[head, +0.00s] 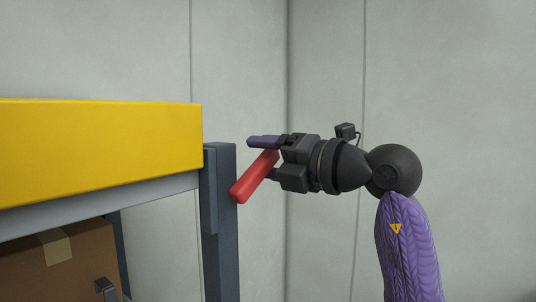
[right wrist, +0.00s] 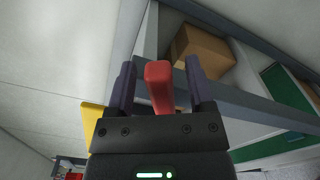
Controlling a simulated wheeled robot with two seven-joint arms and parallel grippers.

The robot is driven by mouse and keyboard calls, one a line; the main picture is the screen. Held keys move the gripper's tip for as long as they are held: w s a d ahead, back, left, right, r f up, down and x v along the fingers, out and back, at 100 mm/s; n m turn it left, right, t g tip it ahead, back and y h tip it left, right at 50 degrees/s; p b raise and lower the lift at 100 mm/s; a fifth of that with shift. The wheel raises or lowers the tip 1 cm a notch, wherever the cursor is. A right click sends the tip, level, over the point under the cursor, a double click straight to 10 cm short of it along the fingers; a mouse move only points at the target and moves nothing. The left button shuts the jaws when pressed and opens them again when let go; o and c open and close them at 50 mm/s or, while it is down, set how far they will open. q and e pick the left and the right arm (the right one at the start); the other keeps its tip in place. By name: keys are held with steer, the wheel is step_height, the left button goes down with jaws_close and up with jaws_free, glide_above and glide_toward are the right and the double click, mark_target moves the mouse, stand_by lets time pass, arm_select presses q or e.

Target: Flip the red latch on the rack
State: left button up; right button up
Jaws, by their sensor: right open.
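The red latch (head: 255,177) is a bar on the right side of the rack's dark blue-grey post (head: 222,230). It slants up and to the right from the post in the head view. My right gripper (head: 262,157) is at the latch's upper end. In the right wrist view, the latch (right wrist: 160,85) lies between the two fingers of the right gripper (right wrist: 160,82), with a visible gap to the right finger and a narrower one to the left. The gripper is open around it. My left gripper is not in view.
A yellow beam (head: 100,150) runs along the rack's top at left. A cardboard box (head: 60,265) sits on the rack below it, also seen in the right wrist view (right wrist: 200,52). Pale wall panels (head: 450,80) stand behind. The space right of the post is clear except for my arm.

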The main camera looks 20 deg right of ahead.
jaws_close()
stand_by(1.3)
